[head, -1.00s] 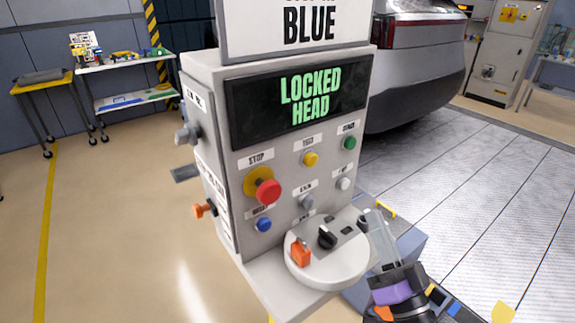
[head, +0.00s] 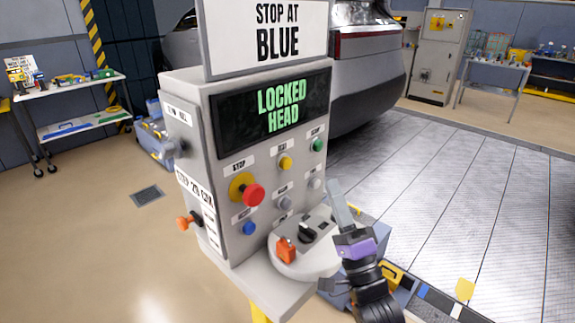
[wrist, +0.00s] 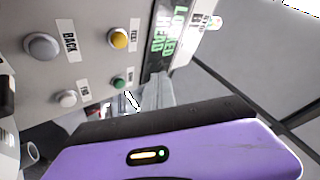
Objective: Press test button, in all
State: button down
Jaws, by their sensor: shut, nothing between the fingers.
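The yellow test button (head: 285,162) is on the grey panel (head: 222,190), below the screen, under a small label. In the wrist view the yellow button (wrist: 118,39) shows at top centre, beside a label that seems to read TEST. My gripper (head: 334,183) is shut and empty. It points upward in front of the panel's right side, to the right of and a little below the yellow button, apart from it. In the wrist view my fingers (wrist: 152,92) show beyond the purple gripper body, near the green button (wrist: 118,83).
A red stop button (head: 253,195), a blue button (head: 249,228) and grey and white buttons sit close by. A ledge with a black knob (head: 307,232) and an orange switch (head: 286,249) juts out below. The screen (head: 275,108) reads LOCKED HEAD. A car (head: 365,75) stands behind.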

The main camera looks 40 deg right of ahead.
jog(key=b, duration=0.2)
send_near(286, 164)
jog(key=w+d+r, duration=0.2)
jog(key=d+r, duration=0.1)
jog(key=r, duration=0.2)
jog(key=shift+w, duration=0.3)
jog(key=shift+w, duration=0.15)
dwell(1.6)
jog(key=shift+w, duration=0.25)
jog(key=shift+w, duration=0.5)
dwell(0.8)
jog(key=shift+s, duration=0.95)
